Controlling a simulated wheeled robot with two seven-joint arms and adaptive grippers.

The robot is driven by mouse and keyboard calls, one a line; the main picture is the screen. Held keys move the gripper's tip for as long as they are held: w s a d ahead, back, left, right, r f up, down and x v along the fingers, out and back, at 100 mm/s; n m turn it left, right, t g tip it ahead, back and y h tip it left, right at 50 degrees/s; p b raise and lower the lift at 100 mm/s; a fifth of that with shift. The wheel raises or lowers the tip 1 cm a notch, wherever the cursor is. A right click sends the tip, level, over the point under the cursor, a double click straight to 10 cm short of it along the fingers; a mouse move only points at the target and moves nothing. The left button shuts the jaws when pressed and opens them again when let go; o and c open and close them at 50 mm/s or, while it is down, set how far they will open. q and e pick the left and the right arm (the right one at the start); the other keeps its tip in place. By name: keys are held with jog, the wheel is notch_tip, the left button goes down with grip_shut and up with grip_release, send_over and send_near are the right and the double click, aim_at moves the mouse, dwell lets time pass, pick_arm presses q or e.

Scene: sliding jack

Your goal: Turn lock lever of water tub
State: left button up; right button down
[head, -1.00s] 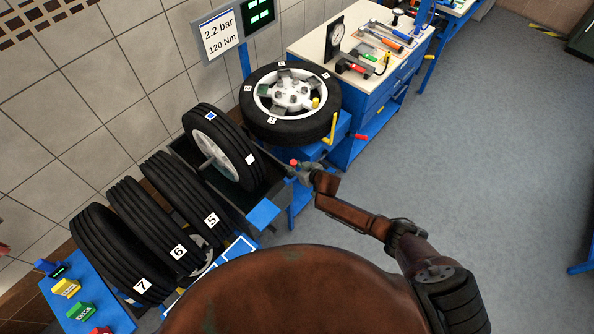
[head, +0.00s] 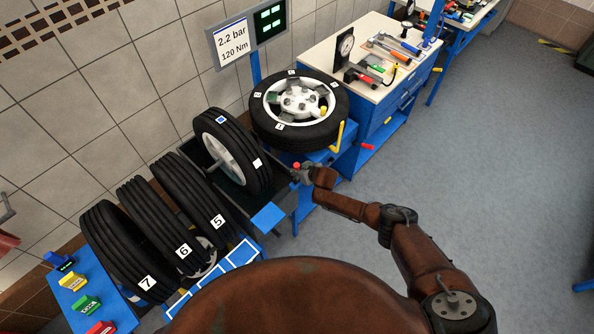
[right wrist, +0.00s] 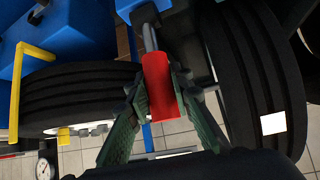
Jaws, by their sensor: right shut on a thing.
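The water tub (head: 264,196) is a dark trough with a wheel standing in it, left of my right gripper in the head view. The lock lever has a red handle (head: 296,165) at the tub's far right end. In the right wrist view the red handle (right wrist: 159,84) hangs from a grey rod on a blue block. My right gripper (head: 302,169) is shut on the red handle; in the right wrist view its green-padded fingers (right wrist: 160,95) lie on both sides of it. My left gripper is not in view.
A wheel (head: 298,126) lies flat on a blue stand beside a yellow bar (head: 337,136). Tyres 5, 6 and 7 (head: 128,250) stand in a row at left. A workbench (head: 372,70) with tools is behind. The floor at right is clear.

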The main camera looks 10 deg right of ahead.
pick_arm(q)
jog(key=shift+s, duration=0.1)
pick_arm(e)
jog(key=c, duration=1.7)
grip_release()
jog(key=shift+a, duration=0.1)
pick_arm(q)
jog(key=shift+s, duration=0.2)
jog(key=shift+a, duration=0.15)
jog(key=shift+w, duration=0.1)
pick_arm(e)
jog(key=v, duration=1.2)
jog(key=shift+f, duration=0.15)
